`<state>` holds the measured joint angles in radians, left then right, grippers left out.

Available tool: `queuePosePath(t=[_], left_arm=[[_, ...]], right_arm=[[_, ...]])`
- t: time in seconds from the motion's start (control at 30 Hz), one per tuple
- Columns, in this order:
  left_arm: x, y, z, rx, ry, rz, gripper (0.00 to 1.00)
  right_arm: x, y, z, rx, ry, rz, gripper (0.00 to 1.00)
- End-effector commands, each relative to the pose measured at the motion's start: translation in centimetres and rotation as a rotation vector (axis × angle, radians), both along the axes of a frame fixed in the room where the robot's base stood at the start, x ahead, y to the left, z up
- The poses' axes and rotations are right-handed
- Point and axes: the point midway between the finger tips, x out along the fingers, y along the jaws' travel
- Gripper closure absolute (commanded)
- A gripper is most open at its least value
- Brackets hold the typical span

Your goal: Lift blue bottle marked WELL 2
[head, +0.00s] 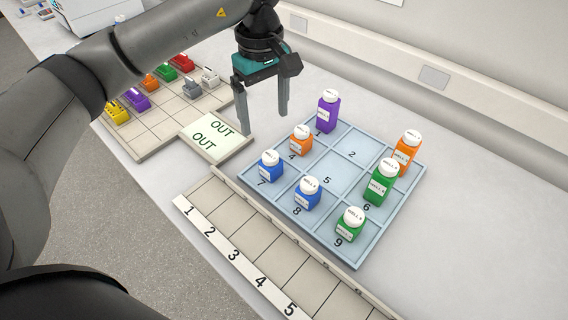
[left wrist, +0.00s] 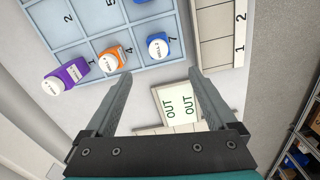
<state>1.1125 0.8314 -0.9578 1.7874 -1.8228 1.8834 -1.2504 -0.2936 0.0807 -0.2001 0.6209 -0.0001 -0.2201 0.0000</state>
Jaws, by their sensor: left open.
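Two blue bottles with white caps stand in the light-blue numbered tray (head: 330,172) in the head view. One blue bottle (head: 270,170) is in compartment 7, the other blue bottle (head: 308,198) in compartment 8. Their cap and label print is too small to tell which is WELL 2. My left gripper (head: 264,122) is open and empty, above the table near the tray's back left edge, apart from both. In the left wrist view its fingers (left wrist: 163,80) spread around nothing; the blue bottle of compartment 7 (left wrist: 160,50) shows beyond them. My right gripper is not in view.
The tray also holds a purple bottle (head: 328,113), orange bottles (head: 301,141) (head: 406,155) and green bottles (head: 381,184) (head: 349,228); compartments 2 and 5 are empty. An OUT card (head: 215,137) lies left. A numbered strip rack (head: 265,238) runs along the front. Coloured blocks (head: 135,99) stand farther left.

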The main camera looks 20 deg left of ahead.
Motion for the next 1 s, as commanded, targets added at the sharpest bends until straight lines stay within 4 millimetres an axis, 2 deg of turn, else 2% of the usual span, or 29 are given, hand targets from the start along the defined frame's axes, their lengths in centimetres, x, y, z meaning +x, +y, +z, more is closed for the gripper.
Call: queuePosePath(t=[0.1,0.3,0.57,0.83,1.0], left_arm=[[-0.2,0.0,-2.9,0.0,0.007,-0.002,0.09],[-0.1,0.0,-6.6,0.0,0.004,-0.002,0.09],[0.0,-0.2,-8.4,0.0,0.001,-0.004,0.09],[0.0,-0.8,-12.3,-0.001,0.002,-0.003,0.09],[0.0,-0.8,-13.1,-0.002,-0.001,-0.004,0.09]], right_arm=[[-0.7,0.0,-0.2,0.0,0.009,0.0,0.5],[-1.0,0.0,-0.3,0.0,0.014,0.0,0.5],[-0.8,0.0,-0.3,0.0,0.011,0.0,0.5],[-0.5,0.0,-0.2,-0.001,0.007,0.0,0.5],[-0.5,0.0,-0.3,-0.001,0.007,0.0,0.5]])
